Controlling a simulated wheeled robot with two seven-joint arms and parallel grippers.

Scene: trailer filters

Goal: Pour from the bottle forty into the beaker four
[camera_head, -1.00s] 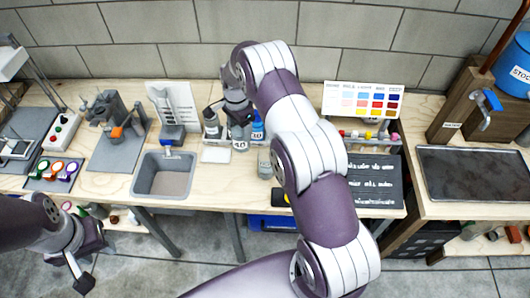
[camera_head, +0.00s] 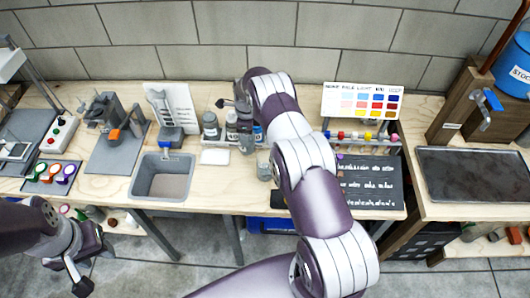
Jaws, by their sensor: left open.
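Several small labelled bottles stand in the rack at the back of the bench: a grey one (camera_head: 210,126), a pale one (camera_head: 231,125) and a blue-labelled one (camera_head: 258,133). Their numbers are too small to read, so I cannot tell which is bottle forty. A small grey cup-like vessel (camera_head: 263,169) stands in front of them, partly behind my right arm; I cannot tell whether it is beaker four. My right gripper (camera_head: 243,112) is over the bottles, mostly hidden by its own arm; its grip is unclear. My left gripper (camera_head: 76,274) is open and empty, low at the left.
A grey basin (camera_head: 164,177) is set in the bench left of the vessel. A white pad (camera_head: 215,156) lies before the rack. A stand with an orange part (camera_head: 115,134) is at left. A black written board (camera_head: 370,182) and colour chart (camera_head: 362,101) are at right.

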